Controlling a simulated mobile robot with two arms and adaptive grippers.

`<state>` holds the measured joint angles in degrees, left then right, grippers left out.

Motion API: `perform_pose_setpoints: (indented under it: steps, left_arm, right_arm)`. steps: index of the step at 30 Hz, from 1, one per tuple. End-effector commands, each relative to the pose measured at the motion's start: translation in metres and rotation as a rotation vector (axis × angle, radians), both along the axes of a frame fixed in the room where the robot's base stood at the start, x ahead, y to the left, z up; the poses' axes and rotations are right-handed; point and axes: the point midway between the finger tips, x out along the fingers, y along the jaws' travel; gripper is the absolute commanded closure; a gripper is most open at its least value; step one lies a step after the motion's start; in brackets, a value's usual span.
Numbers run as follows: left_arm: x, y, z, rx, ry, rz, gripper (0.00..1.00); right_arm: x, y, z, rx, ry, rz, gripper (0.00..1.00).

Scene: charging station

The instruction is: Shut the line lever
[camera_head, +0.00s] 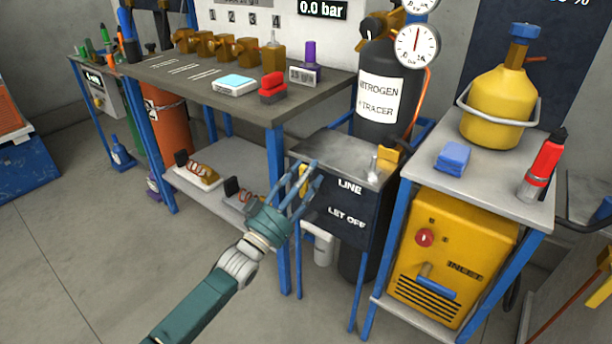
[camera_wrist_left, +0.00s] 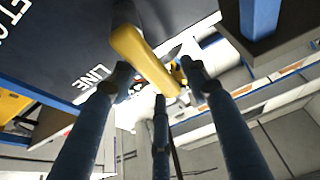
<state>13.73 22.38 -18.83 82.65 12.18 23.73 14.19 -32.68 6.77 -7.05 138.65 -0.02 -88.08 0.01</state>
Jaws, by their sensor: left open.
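The yellow line lever (camera_head: 303,178) stands at the left end of the dark panel (camera_head: 345,222), beside the LINE label. It also shows in the left wrist view (camera_wrist_left: 143,58), reaching from the panel into the space between my fingers. My left gripper (camera_head: 308,182) is open, its blue fingers spread around the lever; in the wrist view (camera_wrist_left: 160,85) I see gaps between fingers and lever and cannot tell any contact. In the head view the fingers partly hide the lever. My right gripper is not in view.
A grey metal top (camera_head: 345,155) covers the panel, with a yellow part (camera_head: 393,156) at its right end. The nitrogen cylinder (camera_head: 385,95) stands behind it. The workbench (camera_head: 190,82) is to the left; a stand (camera_head: 480,185) with a yellow tank (camera_head: 497,105) is to the right.

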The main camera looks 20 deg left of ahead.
Motion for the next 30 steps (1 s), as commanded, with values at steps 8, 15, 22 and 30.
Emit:
perform_pose_setpoints:
  steps: [8, 15, 22, 30]
  left_arm:
    - [0.000, 0.000, 0.000, 0.000, 0.000, 0.000, 0.82]
    - [0.000, 0.000, 0.000, 0.000, 0.000, 0.000, 1.00]
    - [-0.001, -0.002, 0.000, 0.029, -0.010, 0.000, 1.00]
    - [-0.004, -0.010, -0.002, 0.169, -0.060, 0.000, 1.00]
  right_arm:
    - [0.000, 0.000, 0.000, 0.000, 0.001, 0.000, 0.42]
    - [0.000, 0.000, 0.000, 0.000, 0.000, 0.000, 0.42]
    - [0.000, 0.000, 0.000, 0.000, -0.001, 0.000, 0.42]
    - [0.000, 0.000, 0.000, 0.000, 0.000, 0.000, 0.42]
